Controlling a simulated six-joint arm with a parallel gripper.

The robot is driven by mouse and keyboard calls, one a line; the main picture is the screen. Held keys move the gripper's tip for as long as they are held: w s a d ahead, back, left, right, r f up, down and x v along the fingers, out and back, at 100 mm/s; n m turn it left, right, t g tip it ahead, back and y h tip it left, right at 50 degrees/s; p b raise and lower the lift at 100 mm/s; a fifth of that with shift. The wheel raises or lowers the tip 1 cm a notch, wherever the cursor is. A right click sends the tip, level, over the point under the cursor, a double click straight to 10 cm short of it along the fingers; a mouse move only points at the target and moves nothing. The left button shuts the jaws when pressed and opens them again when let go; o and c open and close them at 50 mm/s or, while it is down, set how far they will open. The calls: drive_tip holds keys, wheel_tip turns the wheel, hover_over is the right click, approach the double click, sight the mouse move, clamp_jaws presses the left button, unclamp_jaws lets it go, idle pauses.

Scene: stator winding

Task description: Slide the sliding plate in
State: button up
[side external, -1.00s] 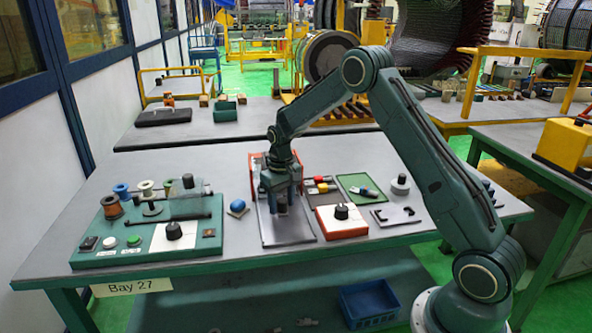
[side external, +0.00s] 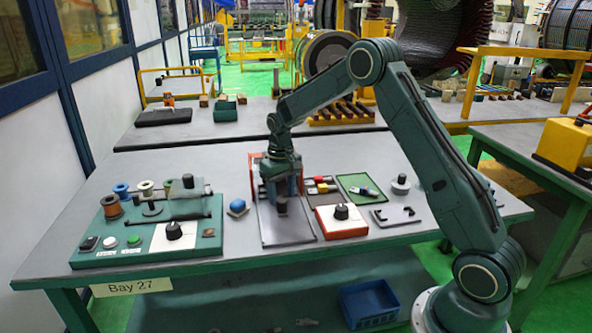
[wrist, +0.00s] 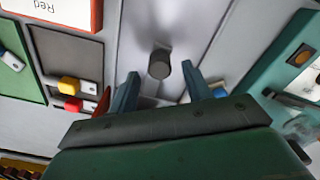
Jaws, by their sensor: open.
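The sliding plate (side external: 287,232) is a flat grey plate lying on the table in front of an orange-edged housing (side external: 256,172), with its front part out in the open. A dark round knob (side external: 281,207) stands up from it. My gripper (side external: 281,194) is at the housing's front, above the plate and just behind the knob in the side view. In the wrist view, the two fingers stand apart and the knob (wrist: 161,64) shows between and slightly beyond their tips. Nothing is held. The plate's rear end is hidden behind my gripper.
A red-edged box with a black knob (side external: 340,212) stands close right of the plate. A green tray (side external: 362,186) lies behind it. A blue object (side external: 237,208) and the green winding board (side external: 150,240) with spools are left. The table in front of the plate is clear.

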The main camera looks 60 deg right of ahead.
drive_tip(key=shift+r, duration=1.35)
drive_tip(key=shift+s+a+r, duration=0.1)
drive_tip(key=shift+a+r, duration=0.05)
drive_tip(key=shift+r, duration=0.2)
drive_tip(key=s+a+r+n+t, duration=0.1)
drive_tip(key=s+a+r, duration=0.4)
drive_tip(key=s+r, duration=0.25)
drive_tip(key=s+a+r+t, duration=0.2)
drive_tip(key=s+a+r, duration=0.2)
drive_tip(key=s+r, duration=0.3)
drive_tip(key=s+a+r+n+t, duration=0.1)
drive_tip(key=s+a, duration=0.1)
drive_tip(key=s, duration=0.6)
drive_tip(key=s+a+n+t, duration=0.1)
drive_tip(key=s+a, duration=0.2)
drive_tip(key=s, duration=0.6)
drive_tip(key=shift+s+r+t, duration=0.2)
drive_tip(key=shift+r+t, duration=0.1)
drive_tip(key=shift+r, duration=0.1)
drive_tip(key=shift+a, duration=0.1)
